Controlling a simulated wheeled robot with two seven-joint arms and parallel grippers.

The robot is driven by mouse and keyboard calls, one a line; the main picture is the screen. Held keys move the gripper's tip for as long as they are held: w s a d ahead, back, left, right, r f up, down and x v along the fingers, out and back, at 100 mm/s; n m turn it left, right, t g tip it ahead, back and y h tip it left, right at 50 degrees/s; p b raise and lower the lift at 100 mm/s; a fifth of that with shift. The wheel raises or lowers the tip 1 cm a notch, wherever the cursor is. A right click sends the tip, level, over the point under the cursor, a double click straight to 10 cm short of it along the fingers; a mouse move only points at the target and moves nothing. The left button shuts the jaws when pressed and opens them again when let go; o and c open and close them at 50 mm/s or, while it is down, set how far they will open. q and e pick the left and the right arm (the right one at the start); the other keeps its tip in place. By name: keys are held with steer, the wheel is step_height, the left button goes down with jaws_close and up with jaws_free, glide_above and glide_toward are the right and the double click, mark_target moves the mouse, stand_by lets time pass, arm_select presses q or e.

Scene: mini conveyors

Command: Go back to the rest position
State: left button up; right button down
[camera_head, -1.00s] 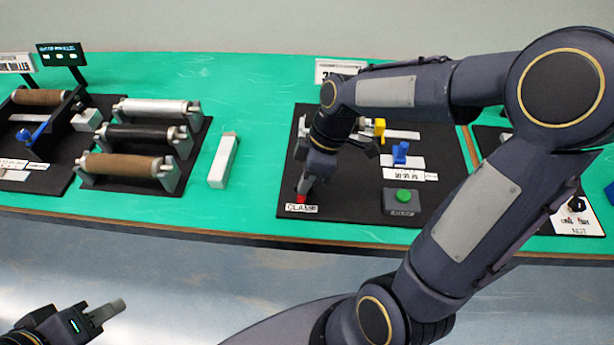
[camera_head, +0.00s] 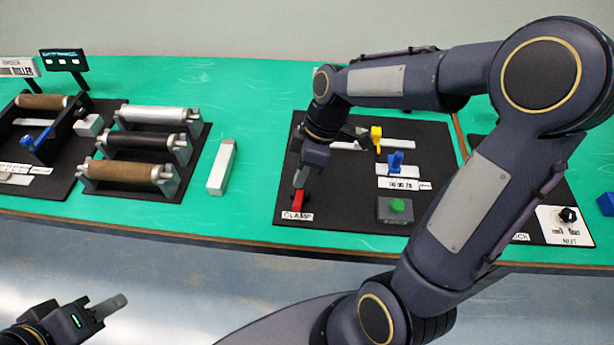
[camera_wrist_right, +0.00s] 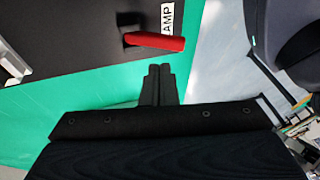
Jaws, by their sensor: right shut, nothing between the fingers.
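My right gripper (camera_head: 300,178) is shut and empty, just above the red clamp lever (camera_head: 297,200) on the black middle board (camera_head: 345,212) in the head view. In the right wrist view the closed fingers (camera_wrist_right: 158,84) are apart from the red lever (camera_wrist_right: 155,41), with a gap between them. My left gripper (camera_head: 104,308) is at the lower left of the head view, in front of the table and holding nothing that I can see; its finger gap is not clear from this angle.
The board also carries a green button (camera_head: 397,205), a blue lever (camera_head: 396,162) and a yellow part (camera_head: 376,138). Several rollers (camera_head: 130,172) stand in a rack at left, beside a white block (camera_head: 222,167). A knob board (camera_head: 550,235) is at right.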

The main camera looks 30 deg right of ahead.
steer(key=v, duration=1)
steer(key=shift+s+a+r+b, duration=0.2)
steer(key=shift+s+r+b, duration=0.15)
steer(key=shift+s+b, duration=0.15)
steer(key=s+f+m+t, duration=0.3)
steer(key=s+m+t, duration=0.3)
steer(key=s+m, duration=0.7)
steer(key=shift+s+a+f+m+h, duration=0.15)
steer(key=shift+a+f+m+h, duration=0.15)
steer(key=shift+m, duration=0.2)
